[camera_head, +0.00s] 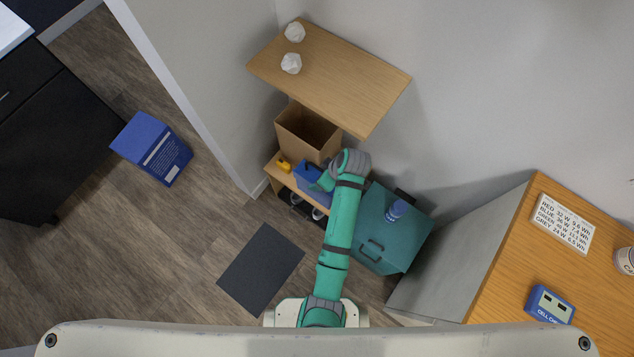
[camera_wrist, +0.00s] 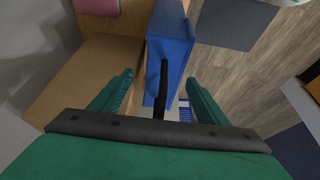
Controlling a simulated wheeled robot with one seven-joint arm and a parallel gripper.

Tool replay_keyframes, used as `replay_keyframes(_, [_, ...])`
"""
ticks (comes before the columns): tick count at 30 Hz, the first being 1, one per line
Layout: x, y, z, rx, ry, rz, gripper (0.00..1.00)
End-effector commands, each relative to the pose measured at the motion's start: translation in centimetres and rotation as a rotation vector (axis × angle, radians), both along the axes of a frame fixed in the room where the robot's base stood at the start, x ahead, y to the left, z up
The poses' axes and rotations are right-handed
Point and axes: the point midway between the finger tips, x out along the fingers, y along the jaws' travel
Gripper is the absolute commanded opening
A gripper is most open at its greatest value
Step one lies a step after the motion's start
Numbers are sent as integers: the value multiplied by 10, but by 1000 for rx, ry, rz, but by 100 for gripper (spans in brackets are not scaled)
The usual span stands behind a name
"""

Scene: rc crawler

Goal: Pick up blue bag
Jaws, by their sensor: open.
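The blue bag (camera_head: 309,178) stands on a low wooden shelf, partly hidden by my arm. In the wrist view the blue bag (camera_wrist: 172,40) is a boxy blue shape with a black strap-like handle (camera_wrist: 163,88) towards me. My gripper (camera_wrist: 160,78) is open, with one teal finger on each side of the handle and of the bag's near part. A gap shows between the bag and each finger. In the head view my gripper (camera_head: 324,184) is at the bag, its fingers mostly hidden.
A cardboard box (camera_head: 295,137) and a small yellow item (camera_head: 283,165) are beside the bag. An upper shelf (camera_head: 345,82) overhangs behind. A teal cabinet (camera_head: 377,257) bearing a blue bottle (camera_head: 396,210) stands right. Another blue box (camera_head: 140,138) and a dark mat (camera_head: 261,270) lie on open floor.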

Motion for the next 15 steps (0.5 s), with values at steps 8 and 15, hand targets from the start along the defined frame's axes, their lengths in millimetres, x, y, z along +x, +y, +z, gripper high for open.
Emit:
replay_keyframes(8, [4, 10, -32, 0, 2, -1, 69])
replay_keyframes(15, [5, 11, -35, -1, 0, -1, 69])
